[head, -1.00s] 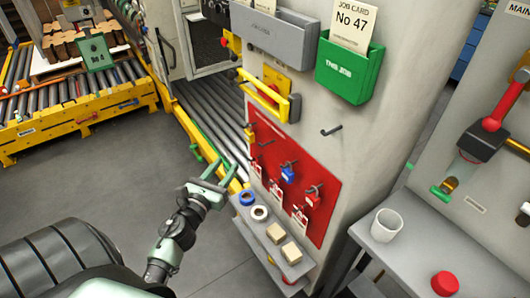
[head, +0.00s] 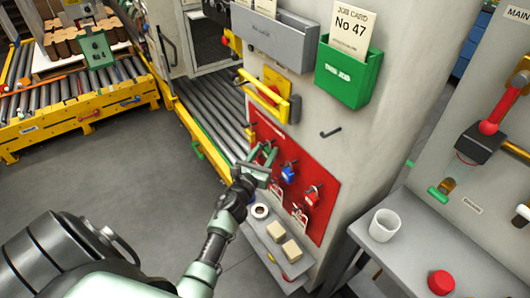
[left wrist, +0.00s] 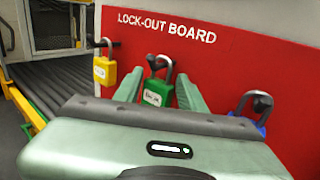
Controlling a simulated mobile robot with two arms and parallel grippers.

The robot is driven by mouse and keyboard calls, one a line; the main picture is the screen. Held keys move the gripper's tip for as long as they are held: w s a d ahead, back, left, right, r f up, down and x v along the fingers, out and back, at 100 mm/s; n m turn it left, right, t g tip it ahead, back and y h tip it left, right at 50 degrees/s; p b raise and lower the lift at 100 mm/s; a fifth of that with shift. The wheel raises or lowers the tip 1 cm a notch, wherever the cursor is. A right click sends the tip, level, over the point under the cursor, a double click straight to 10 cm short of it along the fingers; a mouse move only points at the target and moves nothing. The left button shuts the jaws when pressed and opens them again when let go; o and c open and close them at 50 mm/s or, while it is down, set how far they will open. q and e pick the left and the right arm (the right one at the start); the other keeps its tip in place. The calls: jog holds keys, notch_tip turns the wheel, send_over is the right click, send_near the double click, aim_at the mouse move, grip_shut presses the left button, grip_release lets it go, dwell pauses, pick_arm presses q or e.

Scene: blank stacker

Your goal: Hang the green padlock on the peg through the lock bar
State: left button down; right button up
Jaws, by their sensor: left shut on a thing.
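The green padlock (left wrist: 152,93) hangs by its shackle at a hook on the red lock-out board (left wrist: 255,62). My left gripper (left wrist: 158,88) is shut on it, one finger on each side of its body. In the head view my left gripper (head: 263,153) is at the board's left part and mostly hides the padlock. A yellow bar (head: 262,90) is on the cabinet face above the board; I cannot make out a peg through it. My right gripper is not in view.
A yellow padlock (left wrist: 104,71) hangs left of the green one, a blue padlock (head: 288,173) and a red padlock (head: 312,197) to its right. A bare dark peg (head: 331,132) sticks out above the board. A grey shelf (head: 268,240) with small items is below.

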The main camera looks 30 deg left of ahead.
pick_arm(q)
jog(key=shift+s+r, duration=0.1)
jog(key=c, duration=0.8)
grip_release()
jog(key=shift+c, duration=0.2)
jog(key=s+d+b, duration=0.1)
jog(key=s, duration=0.6)
jog(key=shift+s+d+r, duration=0.15)
jog(key=shift+s+d, duration=0.15)
jog(key=shift+d, duration=0.1)
